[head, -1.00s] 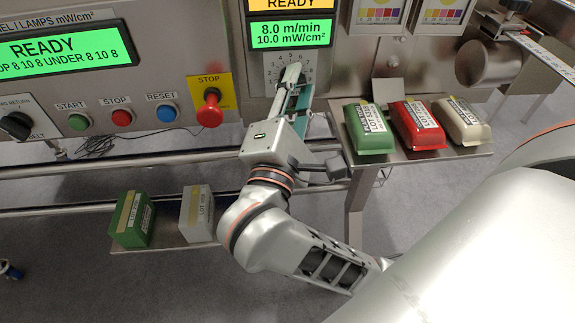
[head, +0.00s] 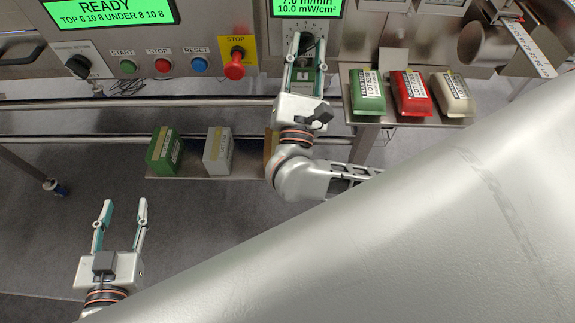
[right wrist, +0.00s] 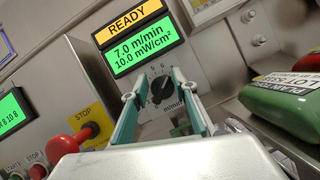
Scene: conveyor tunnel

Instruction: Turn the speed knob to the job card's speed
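The black speed knob (right wrist: 162,88) sits on a pale scale plate below a green display (right wrist: 144,52) that reads 7.0 m/min and 10.0 mW/cm². The display also shows at the top of the head view (head: 307,6), partly cut off. My right gripper (head: 308,42) is at the panel in front of the knob. In the right wrist view its fingers (right wrist: 160,82) stand apart with the knob seen between them; contact cannot be told. My left gripper (head: 125,204) is open and empty over the floor at lower left. I cannot make out the job card.
A red stop button (head: 234,66) sticks out left of the knob. A shelf (head: 420,121) with green, red and cream packs stands to its right. A lower shelf (head: 192,175) holds boxes. Rails (head: 120,103) run below the panel.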

